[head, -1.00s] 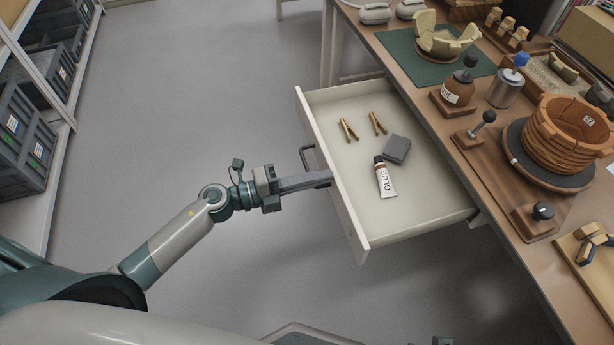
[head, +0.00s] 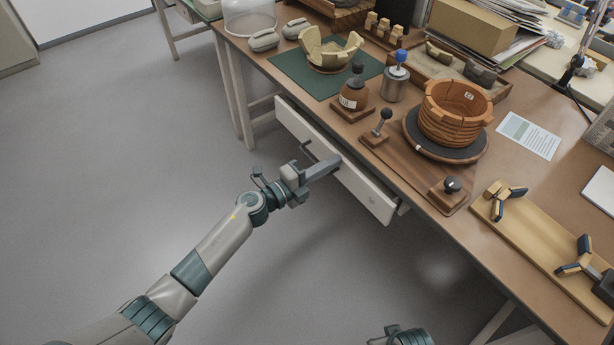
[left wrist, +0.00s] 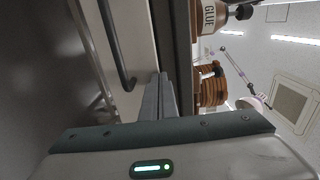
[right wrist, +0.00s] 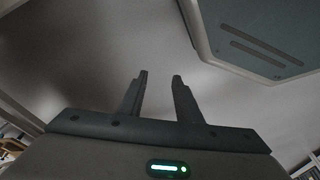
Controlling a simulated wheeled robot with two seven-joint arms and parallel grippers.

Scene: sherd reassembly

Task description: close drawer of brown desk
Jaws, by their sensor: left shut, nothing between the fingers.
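The brown desk (head: 470,235) runs diagonally across the right of the head view. Its white drawer (head: 362,190) stands out only a little from under the desk top, and its inside is hidden. My left gripper (head: 336,161) is shut and empty, with its fingertips at the drawer's front, touching or very close. In the left wrist view the shut fingers (left wrist: 160,92) lie beside the dark drawer handle (left wrist: 122,60) on the pale drawer front (left wrist: 138,35). My right gripper (right wrist: 160,76) is open and empty over bare floor, away from the drawer.
On the desk stand a brown glue bottle (head: 354,95), a metal can (head: 394,84), a clay pot (head: 450,114) on a dark turntable, and a partial pale bowl (head: 331,50) on a green mat (head: 290,72). The floor (head: 130,140) left of the desk is clear.

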